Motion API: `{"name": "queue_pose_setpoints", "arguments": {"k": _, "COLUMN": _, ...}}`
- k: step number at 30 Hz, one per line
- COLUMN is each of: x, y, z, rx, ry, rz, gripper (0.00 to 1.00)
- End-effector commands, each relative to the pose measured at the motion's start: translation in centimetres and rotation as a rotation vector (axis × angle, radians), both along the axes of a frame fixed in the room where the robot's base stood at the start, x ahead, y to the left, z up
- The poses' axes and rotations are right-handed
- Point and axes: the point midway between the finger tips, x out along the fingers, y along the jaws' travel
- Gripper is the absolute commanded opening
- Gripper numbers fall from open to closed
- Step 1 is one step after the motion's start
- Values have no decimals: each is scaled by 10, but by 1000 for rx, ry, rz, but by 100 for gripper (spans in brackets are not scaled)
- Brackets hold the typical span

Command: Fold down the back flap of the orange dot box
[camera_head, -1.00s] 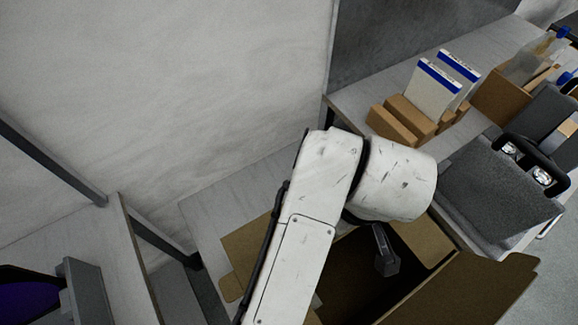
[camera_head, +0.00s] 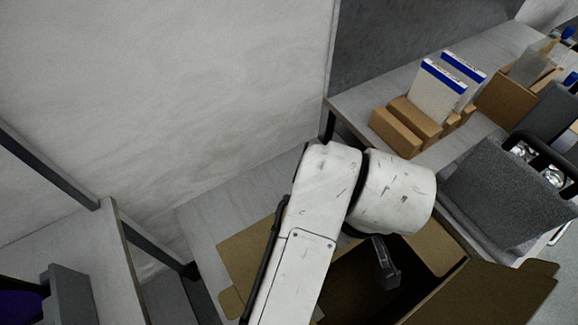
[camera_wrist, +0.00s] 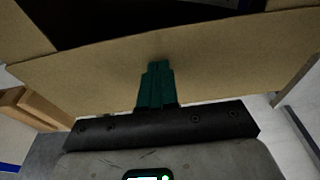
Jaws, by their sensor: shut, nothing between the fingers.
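A large open cardboard box (camera_head: 378,284) stands at the bottom of the head view, its inside dark. Its left flap (camera_head: 246,252) and right flap (camera_head: 488,292) spread outward. A flap at its far side (camera_head: 432,246) shows beside my wrist; a wide cardboard flap (camera_wrist: 230,72) also fills the wrist view, with the dark opening beyond it. My gripper (camera_wrist: 158,66) has its green fingers together and empty, in front of that flap; I cannot tell whether they touch it. In the head view, my gripper (camera_head: 387,280) is over the opening, partly hidden. No orange dot is visible.
Small brown boxes (camera_head: 395,132) and white boxes with blue stripes (camera_head: 436,92) stand on the grey table (camera_head: 350,98) behind. A grey case (camera_head: 505,190) with a black handle stands right of the box. A pale wall fills the upper left.

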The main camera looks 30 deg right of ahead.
Motion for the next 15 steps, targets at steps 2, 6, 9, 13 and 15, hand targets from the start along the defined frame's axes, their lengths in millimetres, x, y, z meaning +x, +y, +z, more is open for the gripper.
{"name": "queue_pose_setpoints", "arguments": {"k": 2, "x": 0, "y": 0, "z": 1, "rx": 0, "ry": 0, "rz": 0, "gripper": 0}}
{"name": "queue_pose_setpoints", "arguments": {"k": 6, "x": 0, "y": 0, "z": 6, "rx": 0, "ry": 0, "rz": 0, "gripper": 0}}
{"name": "queue_pose_setpoints", "arguments": {"k": 9, "x": 0, "y": 0, "z": 13, "rx": 0, "ry": 0, "rz": -1, "gripper": 0}}
{"name": "queue_pose_setpoints", "arguments": {"k": 13, "x": 0, "y": 0, "z": 23, "rx": 0, "ry": 0, "rz": -1, "gripper": 0}}
{"name": "queue_pose_setpoints", "arguments": {"k": 15, "x": 0, "y": 0, "z": 28, "rx": -1, "ry": 0, "rz": -1, "gripper": 0}}
